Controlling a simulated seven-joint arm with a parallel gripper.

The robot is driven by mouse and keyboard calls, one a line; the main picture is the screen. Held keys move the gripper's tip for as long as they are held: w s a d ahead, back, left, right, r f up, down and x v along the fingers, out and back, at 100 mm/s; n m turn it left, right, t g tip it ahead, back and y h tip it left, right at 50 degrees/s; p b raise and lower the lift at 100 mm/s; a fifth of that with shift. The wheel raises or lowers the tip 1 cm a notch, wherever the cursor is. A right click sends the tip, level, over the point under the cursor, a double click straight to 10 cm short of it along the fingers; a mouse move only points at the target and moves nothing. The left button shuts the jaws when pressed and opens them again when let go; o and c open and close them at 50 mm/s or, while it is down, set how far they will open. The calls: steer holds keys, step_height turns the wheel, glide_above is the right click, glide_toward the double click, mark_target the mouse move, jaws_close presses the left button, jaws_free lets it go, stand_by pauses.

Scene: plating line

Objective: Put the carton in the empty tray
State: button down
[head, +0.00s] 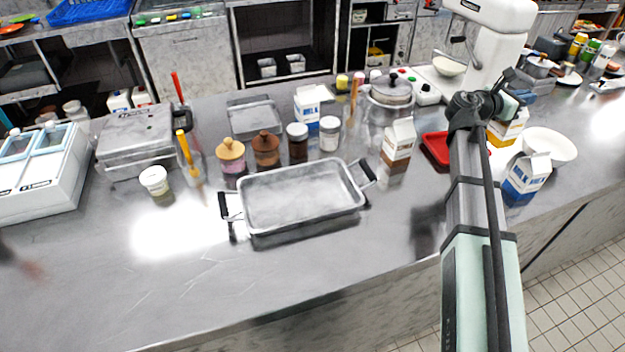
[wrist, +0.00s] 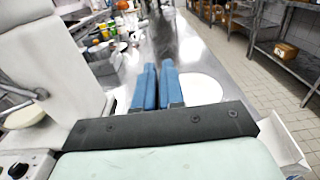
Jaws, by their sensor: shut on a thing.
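The empty tray is a shallow grey metal tray (head: 300,200) with black handles, at the middle of the counter in the head view. A white and yellow carton (head: 508,133) stands out at the right, right under my gripper (head: 512,98), which is partly hidden by its own wrist. In the wrist view my gripper (wrist: 157,68) has its blue fingers close together; what they hold is hidden there. In the head view they appear shut on the yellow carton's top. Other cartons are a blue one (head: 525,178), a brown one (head: 398,143) and another blue one (head: 310,104).
A red tray (head: 434,149) lies left of my arm. A white plate (head: 552,145) and a white stand mixer (head: 492,45) are close to my gripper. Jars (head: 298,142) and a pot (head: 390,92) stand behind the metal tray. The counter in front of it is clear.

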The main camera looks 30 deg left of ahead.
step_height(320, 180, up, 14)
steer(key=r, duration=0.1)
steer(key=s+a+n+t+y, duration=0.1)
steer(key=s+a, duration=0.6)
steer(key=a, duration=0.6)
steer(key=s+a+n+t+y, duration=0.1)
steer(key=s+a+y, duration=0.1)
steer(key=s+a, duration=0.8)
steer(key=s+a+n+t+y, duration=0.2)
steer(key=s+a+n+y, duration=0.1)
steer(key=s+a, duration=1.75)
step_height(320, 180, down, 21)
steer(key=shift+s, duration=0.35)
steer(key=shift+d+f, duration=0.1)
steer(key=shift+f, duration=0.15)
steer(key=c, duration=1.2)
jaws_free()
steer(key=shift+c, duration=0.2)
